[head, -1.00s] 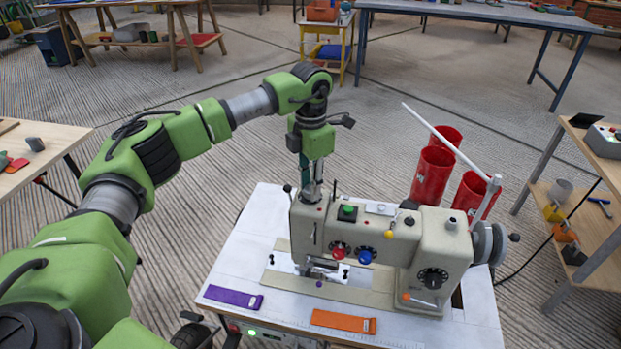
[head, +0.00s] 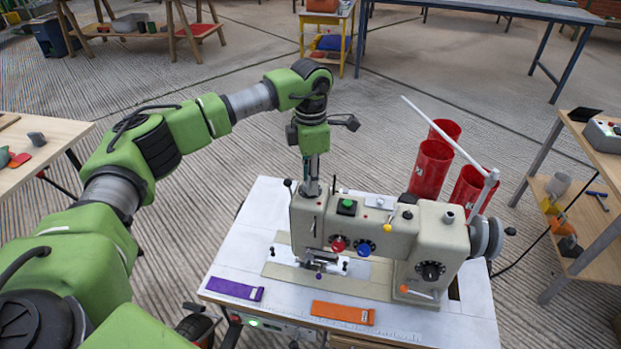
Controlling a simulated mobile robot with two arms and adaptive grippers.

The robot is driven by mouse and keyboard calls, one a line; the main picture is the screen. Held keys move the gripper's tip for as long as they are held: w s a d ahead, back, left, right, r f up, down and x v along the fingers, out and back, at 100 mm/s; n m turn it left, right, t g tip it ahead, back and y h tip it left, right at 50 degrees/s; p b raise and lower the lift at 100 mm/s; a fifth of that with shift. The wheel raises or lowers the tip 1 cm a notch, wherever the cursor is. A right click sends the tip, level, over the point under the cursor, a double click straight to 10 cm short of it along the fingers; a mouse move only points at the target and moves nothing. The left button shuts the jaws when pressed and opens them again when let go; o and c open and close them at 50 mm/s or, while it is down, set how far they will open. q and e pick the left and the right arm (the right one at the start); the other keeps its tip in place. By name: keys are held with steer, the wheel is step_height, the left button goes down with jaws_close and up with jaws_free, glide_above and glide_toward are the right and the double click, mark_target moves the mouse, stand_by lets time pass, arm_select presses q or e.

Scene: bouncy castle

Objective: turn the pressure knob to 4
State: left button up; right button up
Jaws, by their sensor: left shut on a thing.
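The cream sewing machine (head: 405,235) stands on a white table. My left gripper (head: 312,188) points straight down at the top of the machine's left end. It is shut on the pressure knob there, which the fingers mostly hide. I cannot read the knob's number or scale. On the front face are a red knob (head: 338,244) and a blue knob (head: 363,251), both clear of the gripper. A dark dial (head: 430,271) is on the right pillar. My right gripper is not in view.
Red cylinders (head: 430,170) and a white rod (head: 440,135) stand behind the machine. A purple strip (head: 234,290) and an orange strip (head: 342,313) lie on the table's front.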

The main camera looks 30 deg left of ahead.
arm_select(q)
steer(key=o, duration=1.1)
step_height(320, 180, up, 12)
